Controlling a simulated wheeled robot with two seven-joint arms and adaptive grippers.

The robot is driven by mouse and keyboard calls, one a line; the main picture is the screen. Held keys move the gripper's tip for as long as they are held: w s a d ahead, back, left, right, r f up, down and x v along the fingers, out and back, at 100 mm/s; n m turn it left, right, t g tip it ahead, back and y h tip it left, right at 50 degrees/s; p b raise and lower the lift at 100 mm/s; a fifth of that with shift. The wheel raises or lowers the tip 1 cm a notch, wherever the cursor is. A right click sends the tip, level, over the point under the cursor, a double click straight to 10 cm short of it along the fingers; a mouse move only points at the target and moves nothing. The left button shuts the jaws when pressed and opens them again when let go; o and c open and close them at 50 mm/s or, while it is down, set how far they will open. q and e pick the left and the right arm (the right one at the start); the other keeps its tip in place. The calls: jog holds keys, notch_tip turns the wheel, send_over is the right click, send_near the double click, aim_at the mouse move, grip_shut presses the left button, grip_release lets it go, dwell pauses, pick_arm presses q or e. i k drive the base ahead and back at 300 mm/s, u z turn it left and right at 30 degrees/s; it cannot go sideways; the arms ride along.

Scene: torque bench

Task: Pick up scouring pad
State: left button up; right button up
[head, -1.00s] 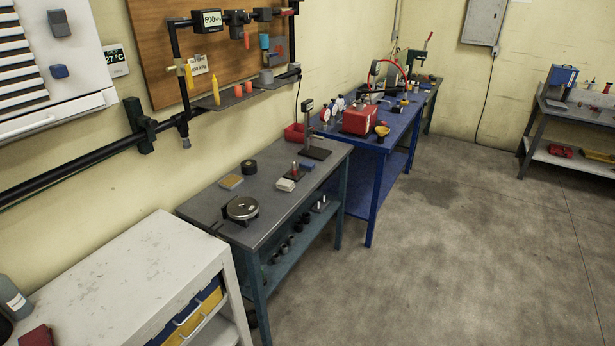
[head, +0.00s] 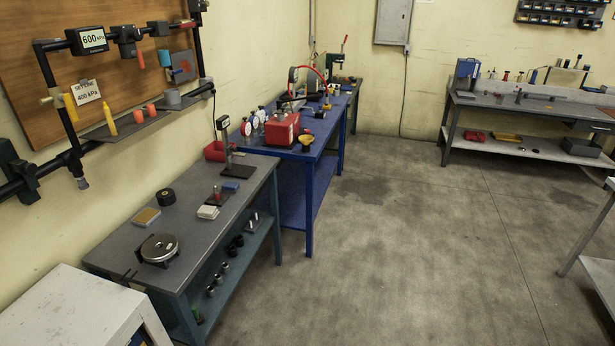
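A small flat tan-yellow block with a darker edge (head: 146,216), which looks like the scouring pad, lies on the grey-topped bench (head: 128,240) in the head view. It is near the bench's wall side, behind a round silver-faced disc (head: 159,248) and left of a black round piece (head: 166,197). It is too small for me to be sure of its kind. Nothing touches it that I can see. Neither of my grippers is in view.
A white cabinet (head: 75,310) stands in front at the left. A blue bench (head: 309,215) with a red box (head: 283,131) stands beyond the grey one. Another bench (head: 500,105) is at the far wall. The floor (head: 400,260) to the right is open.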

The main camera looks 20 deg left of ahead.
aim_at(229, 186)
jog(key=z, duration=0.5)
jog(key=i, duration=1.7)
jog(key=u, duration=0.55)
